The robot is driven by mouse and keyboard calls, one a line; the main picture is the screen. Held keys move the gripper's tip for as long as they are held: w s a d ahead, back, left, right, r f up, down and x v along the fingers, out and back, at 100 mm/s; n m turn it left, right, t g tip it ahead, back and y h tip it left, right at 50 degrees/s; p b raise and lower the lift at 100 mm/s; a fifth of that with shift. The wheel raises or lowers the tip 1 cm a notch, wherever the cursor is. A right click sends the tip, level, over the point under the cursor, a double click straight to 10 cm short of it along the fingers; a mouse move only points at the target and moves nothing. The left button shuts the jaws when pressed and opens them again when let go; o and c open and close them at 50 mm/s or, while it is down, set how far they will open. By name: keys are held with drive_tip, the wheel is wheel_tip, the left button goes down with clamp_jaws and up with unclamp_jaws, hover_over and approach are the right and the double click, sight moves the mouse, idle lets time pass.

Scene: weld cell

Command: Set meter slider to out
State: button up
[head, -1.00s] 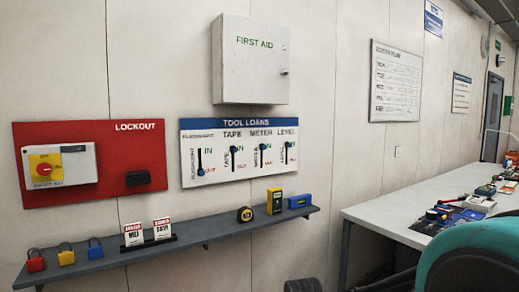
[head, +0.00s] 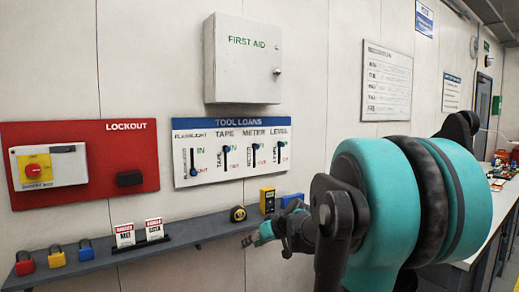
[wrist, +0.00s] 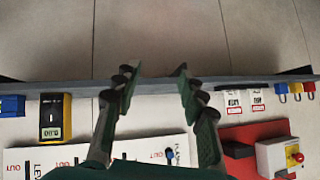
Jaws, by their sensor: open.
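The tool loans board (head: 207,178) hangs on the wall in the head view, with sliders for flashlight, tape, meter and level. The meter slider (head: 254,147) has its dark blue knob near the top of its slot, beside IN. The flashlight slider's knob (head: 194,172) is low, beside OUT. The tape and level knobs are high. My gripper (head: 262,236) is below and right of the board, at the shelf's front edge, apart from the sliders. In the wrist view my gripper (wrist: 157,72) is open and empty; the board (wrist: 65,155) shows upside down, the meter knob out of view.
The shelf (head: 190,238) below the board carries padlocks, danger tags, a tape measure (head: 238,214), a yellow meter (head: 267,200) and a blue level (head: 291,200). The first aid box (head: 242,60) is above the board. The red lockout board (head: 90,125) is left, the workbench (head: 470,245) right.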

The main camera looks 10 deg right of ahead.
drive_tip(key=w+d+r+t+y, duration=0.1)
drive_tip(key=w+d+r+t, duration=0.3)
drive_tip(key=w+r, duration=0.75)
drive_tip(key=t, duration=0.5)
approach(258, 147)
drive_tip(key=shift+n, duration=0.3)
drive_tip(key=x, duration=0.8)
drive_tip(key=shift+w+a+r, duration=0.1)
drive_tip(key=shift+r, duration=0.05)
drive_tip(key=shift+c, duration=0.4)
clamp_jaws()
